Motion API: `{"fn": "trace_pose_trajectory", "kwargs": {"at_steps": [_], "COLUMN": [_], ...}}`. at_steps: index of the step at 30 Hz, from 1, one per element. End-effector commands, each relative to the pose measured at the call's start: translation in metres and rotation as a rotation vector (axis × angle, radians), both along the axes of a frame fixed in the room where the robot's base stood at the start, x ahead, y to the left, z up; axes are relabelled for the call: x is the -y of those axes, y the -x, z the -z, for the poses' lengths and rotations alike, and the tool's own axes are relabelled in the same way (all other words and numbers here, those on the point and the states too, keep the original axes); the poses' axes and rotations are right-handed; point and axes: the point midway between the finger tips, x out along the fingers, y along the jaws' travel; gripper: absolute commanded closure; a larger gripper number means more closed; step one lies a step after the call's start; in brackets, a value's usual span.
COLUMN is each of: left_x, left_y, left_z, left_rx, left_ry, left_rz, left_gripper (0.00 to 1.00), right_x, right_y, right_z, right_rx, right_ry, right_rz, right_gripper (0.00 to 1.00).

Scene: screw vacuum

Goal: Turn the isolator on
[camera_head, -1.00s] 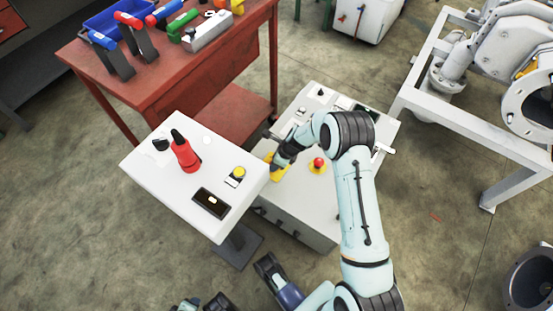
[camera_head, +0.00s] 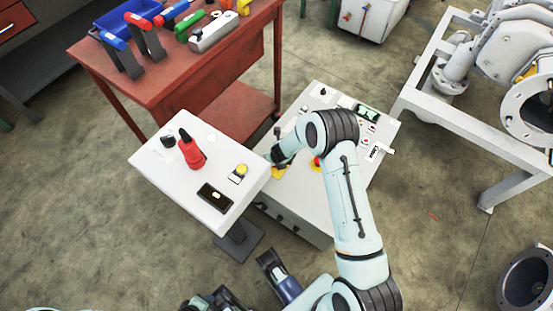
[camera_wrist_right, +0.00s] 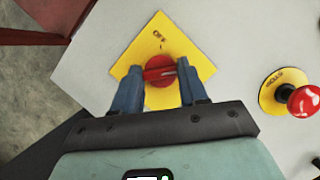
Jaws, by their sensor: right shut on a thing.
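The isolator is a red rotary knob (camera_wrist_right: 160,71) on a yellow square plate (camera_wrist_right: 188,47), seen in the right wrist view. "OFF" is printed near the plate's top corner. The knob's grip bar lies crosswise between the fingers. My right gripper (camera_wrist_right: 160,82) is shut on the knob, one blue finger on each side. In the head view the right gripper (camera_head: 277,158) is over the grey cabinet's (camera_head: 303,190) left part, where a bit of the yellow plate (camera_head: 279,172) shows; the knob is hidden there.
A red mushroom button (camera_wrist_right: 303,101) on a yellow disc is close right of the isolator. A white pedestal panel (camera_head: 165,175) with a red handle (camera_head: 191,152) stands left. A red workbench (camera_head: 150,75) with tools is behind; a white frame (camera_head: 425,110) is right.

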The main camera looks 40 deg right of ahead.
Motion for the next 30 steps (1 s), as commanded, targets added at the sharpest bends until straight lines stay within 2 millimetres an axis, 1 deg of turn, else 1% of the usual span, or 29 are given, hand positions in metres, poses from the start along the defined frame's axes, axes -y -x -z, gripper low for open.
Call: {"fn": "trace_pose_trajectory", "kwargs": {"at_steps": [3, 10, 26, 27, 29, 30], "left_x": [0.0000, -0.0002, -0.0004, -0.0005, -0.0004, -0.0004], "left_y": [0.0001, -0.0003, -0.0008, -0.0009, -0.0008, -0.0008], "left_z": [0.0002, 0.0004, 0.0004, 0.0004, 0.0004, 0.0004], "left_rx": [0.000, 0.001, 0.003, 0.003, 0.002, 0.003], "left_ry": [0.000, 0.000, -0.001, -0.001, -0.001, -0.001], "left_rz": [0.000, 0.000, -0.001, -0.001, -0.001, -0.001], "left_gripper": [0.57, 0.57, 0.57, 0.57, 0.57, 0.57], "right_x": [-0.0003, -0.0006, -0.0003, -0.0002, -0.0004, -0.0003], "right_y": [0.0002, 0.0000, -0.0002, -0.0002, -0.0002, -0.0003], "right_z": [0.0006, 0.0006, 0.0004, 0.0005, 0.0004, 0.0004], "right_rx": [-0.001, -0.001, 0.000, 0.000, 0.000, 0.000], "right_ry": [0.001, 0.000, 0.001, 0.001, 0.000, 0.000], "right_rz": [0.062, 0.134, 0.160, 0.160, 0.159, 0.159], "right_gripper": [0.88, 0.88, 0.88, 0.51, 0.32, 0.32]}}
